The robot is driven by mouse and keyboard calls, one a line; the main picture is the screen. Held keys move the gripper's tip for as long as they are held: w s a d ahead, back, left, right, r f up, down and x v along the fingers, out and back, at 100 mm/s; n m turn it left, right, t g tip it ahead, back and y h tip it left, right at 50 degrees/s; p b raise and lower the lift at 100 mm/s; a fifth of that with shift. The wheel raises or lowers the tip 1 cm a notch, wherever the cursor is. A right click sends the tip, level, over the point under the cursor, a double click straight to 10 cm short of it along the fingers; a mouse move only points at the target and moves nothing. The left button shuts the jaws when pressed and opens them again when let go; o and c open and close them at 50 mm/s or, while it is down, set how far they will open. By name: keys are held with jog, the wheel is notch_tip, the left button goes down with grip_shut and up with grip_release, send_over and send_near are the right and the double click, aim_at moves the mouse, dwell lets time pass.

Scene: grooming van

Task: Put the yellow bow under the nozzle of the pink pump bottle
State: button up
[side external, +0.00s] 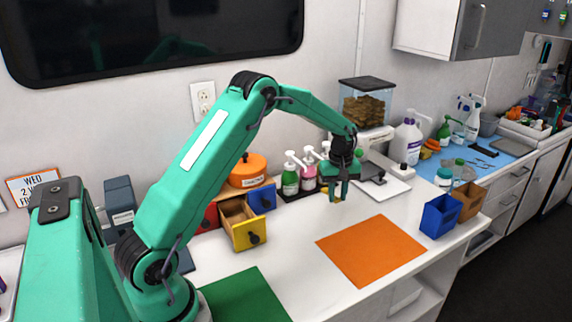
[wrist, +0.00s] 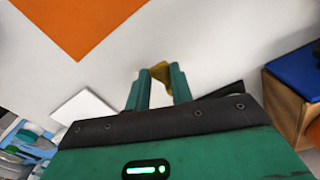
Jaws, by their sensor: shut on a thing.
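My gripper (side external: 338,194) is shut on the yellow bow (wrist: 160,72) and holds it above the white counter. In the wrist view the bow shows between the tips of my two green fingers (wrist: 159,86). In the side view only a small yellow patch of the bow (side external: 335,198) shows at the fingertips. The pink pump bottle (side external: 309,179) stands upright on a dark tray at the back, left of my gripper. Its white pump head (side external: 308,154) is at the top. My gripper is in front of the bottles' right end, apart from the pink bottle.
A green pump bottle (side external: 289,181) stands left of the pink one, and more bottles are partly hidden behind my gripper.

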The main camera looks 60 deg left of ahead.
aim_at(336, 197)
jog(key=shift+w+a+f, duration=0.1)
jog(key=shift+a+f, duration=0.2)
jog(key=shift+a, duration=0.15)
jog(key=shift+f, duration=2)
jog(key=o, duration=0.9)
jog(key=shift+f, duration=0.1)
notch_tip(336, 197, up, 12)
jog(key=shift+r, duration=0.15)
